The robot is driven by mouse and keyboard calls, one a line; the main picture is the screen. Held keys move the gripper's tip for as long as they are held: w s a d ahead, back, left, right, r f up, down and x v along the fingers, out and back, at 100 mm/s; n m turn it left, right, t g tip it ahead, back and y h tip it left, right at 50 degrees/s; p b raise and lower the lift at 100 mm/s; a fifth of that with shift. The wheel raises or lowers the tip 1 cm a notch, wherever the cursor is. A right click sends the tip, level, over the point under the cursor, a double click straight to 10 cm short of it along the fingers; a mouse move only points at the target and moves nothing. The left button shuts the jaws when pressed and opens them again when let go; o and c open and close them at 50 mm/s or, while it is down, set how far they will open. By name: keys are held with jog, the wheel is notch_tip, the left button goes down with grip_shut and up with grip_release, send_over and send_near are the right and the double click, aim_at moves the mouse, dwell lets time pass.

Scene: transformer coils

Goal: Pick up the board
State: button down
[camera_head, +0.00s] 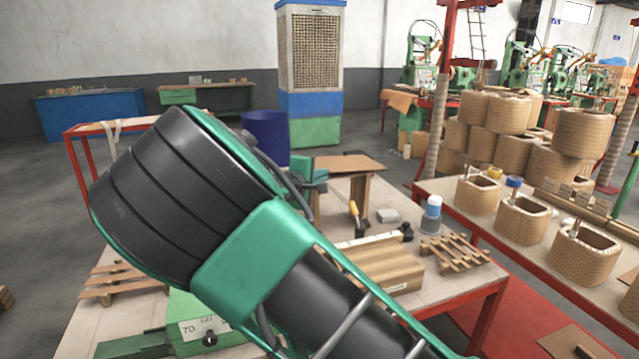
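Several board-like things show, and I cannot tell which one is the task's board. A flat brown board (348,163) lies raised on uprights at the back of the worktable (472,288). A slatted wooden piece (455,253) lies at the table's right side. A brown flat-topped block (385,266) lies in front of the raised board. Other thin brown strips (118,280) lie at the table's left. My green and black arm crosses the picture and hides much of the table. My gripper's fingers are not visible.
A blue bin (265,135) and a white-blue bottle (431,215) stand around the table. A second table at right holds several brown coils (522,220). A green box (195,320) is partly behind my arm. Grey floor is open at the left.

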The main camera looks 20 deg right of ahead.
jog(key=r+v, duration=0.1)
jog(key=v, duration=1.3)
jog(key=shift+r, duration=0.45)
jog(key=shift+s+a, duration=0.1)
jog(key=shift+s, duration=0.05)
